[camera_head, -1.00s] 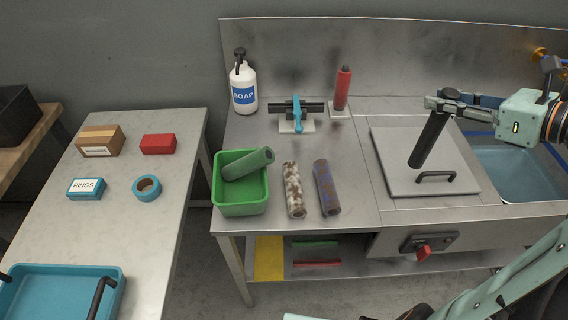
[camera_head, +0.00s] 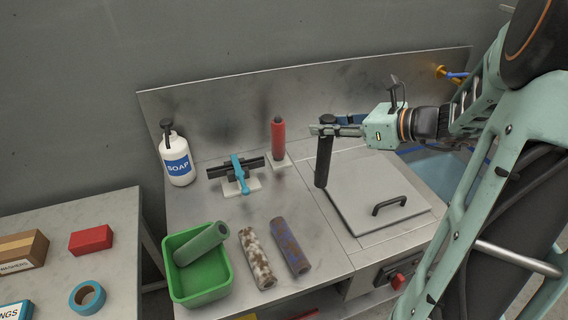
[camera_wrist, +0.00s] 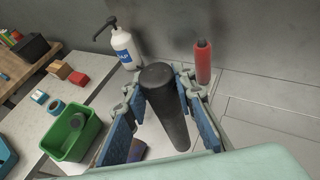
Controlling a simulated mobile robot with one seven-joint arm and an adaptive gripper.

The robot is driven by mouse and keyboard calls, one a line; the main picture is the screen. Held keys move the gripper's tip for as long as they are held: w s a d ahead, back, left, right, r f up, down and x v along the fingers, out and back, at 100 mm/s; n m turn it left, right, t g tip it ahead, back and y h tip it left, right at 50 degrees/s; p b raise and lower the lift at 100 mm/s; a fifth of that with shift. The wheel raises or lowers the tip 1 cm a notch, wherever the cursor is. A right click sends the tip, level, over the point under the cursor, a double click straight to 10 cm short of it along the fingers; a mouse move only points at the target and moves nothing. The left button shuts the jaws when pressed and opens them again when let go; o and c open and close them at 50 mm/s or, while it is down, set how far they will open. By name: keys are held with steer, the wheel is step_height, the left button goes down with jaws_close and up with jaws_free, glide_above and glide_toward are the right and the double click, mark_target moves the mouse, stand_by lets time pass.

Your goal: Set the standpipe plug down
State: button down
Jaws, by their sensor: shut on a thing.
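The standpipe plug, a long black cylinder (camera_head: 323,160), is held near its top by my gripper (camera_head: 326,130). It hangs nearly upright, its lower end by the left edge of the grey lid (camera_head: 365,215) on the steel counter. Whether that end touches the surface I cannot tell. In the wrist view the plug (camera_wrist: 168,108) stands between the blue finger pads of my gripper (camera_wrist: 162,95), its top facing the camera.
A red bottle (camera_head: 278,140) on a pale base, a blue-handled clamp tool (camera_head: 240,174) and a soap bottle (camera_head: 176,160) stand behind. A green bin (camera_head: 202,284), a rusty tube (camera_head: 257,260) and a blue-brown tube (camera_head: 290,246) lie in front. Bare counter (camera_head: 300,205) is left of the lid.

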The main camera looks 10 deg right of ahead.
steer(key=w+a+f, duration=0.5)
steer(key=w+f, duration=0.1)
steer(key=f, duration=0.4)
steer(key=shift+a+f, duration=0.2)
steer(key=shift+a, duration=0.05)
steer(key=shift+w, duration=0.1)
steer(key=shift+f, duration=0.2)
steer(key=c, duration=1.6)
jaws_free()
steer(key=shift+r, duration=0.1)
